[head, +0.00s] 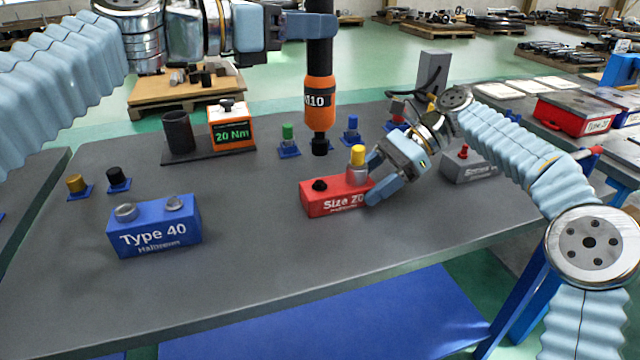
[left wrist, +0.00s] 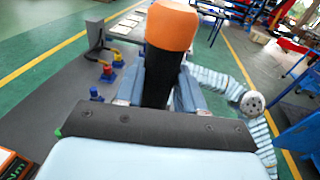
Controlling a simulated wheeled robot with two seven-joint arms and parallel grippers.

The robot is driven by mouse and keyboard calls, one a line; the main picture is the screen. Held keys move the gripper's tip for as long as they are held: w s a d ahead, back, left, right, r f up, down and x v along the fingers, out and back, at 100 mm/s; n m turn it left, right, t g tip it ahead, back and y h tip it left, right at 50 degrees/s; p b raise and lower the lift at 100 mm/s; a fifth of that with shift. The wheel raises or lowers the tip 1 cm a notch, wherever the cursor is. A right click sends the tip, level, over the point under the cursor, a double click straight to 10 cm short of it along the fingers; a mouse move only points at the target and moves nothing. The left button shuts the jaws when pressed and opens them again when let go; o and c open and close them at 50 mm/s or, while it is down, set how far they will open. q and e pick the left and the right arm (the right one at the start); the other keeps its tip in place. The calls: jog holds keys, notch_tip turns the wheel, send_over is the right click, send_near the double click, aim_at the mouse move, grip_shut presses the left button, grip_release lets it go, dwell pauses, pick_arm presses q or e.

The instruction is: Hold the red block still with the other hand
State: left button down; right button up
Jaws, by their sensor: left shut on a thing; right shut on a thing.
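The red block (head: 325,205), marked "Size 20", stands on the grey table. It has a black round fitting (head: 319,185) on its left and a yellow-capped one (head: 357,155) on its right. My right gripper (head: 372,180) is shut on the block's right end, one finger along the front face. My left gripper (head: 318,27) is shut on an upright black and orange tool (head: 320,92) marked "M10". The tool's tip appears above or just behind the block's left part; the exact gap is unclear. The left wrist view shows the tool (left wrist: 160,75) between the fingers; the block is hidden there.
A blue "Type 40" block (head: 155,228) stands at front left. Behind are an orange "20 Nm" unit (head: 231,130) and a dark cup (head: 178,133). Small coloured pieces stand on blue bases, including a green one (head: 288,140). A grey block (head: 468,165) is right. The table's front middle is clear.

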aim_at(310, 75)
pick_arm(q)
jog(key=shift+r, duration=0.1)
dwell(0.5)
jog(key=shift+s+f+n+t+y, duration=0.1)
jog(key=shift+f+n+t+y, duration=0.45)
jog(key=shift+f, duration=0.65)
jog(key=shift+s+f+n+t+y, duration=0.1)
jog(key=shift+f+n+t+y, duration=0.45)
jog(key=shift+f, duration=0.6)
jog(key=shift+f, duration=1.15)
dwell(2.6)
jog(key=shift+d+r, duration=0.1)
jog(key=shift+r, duration=2.55)
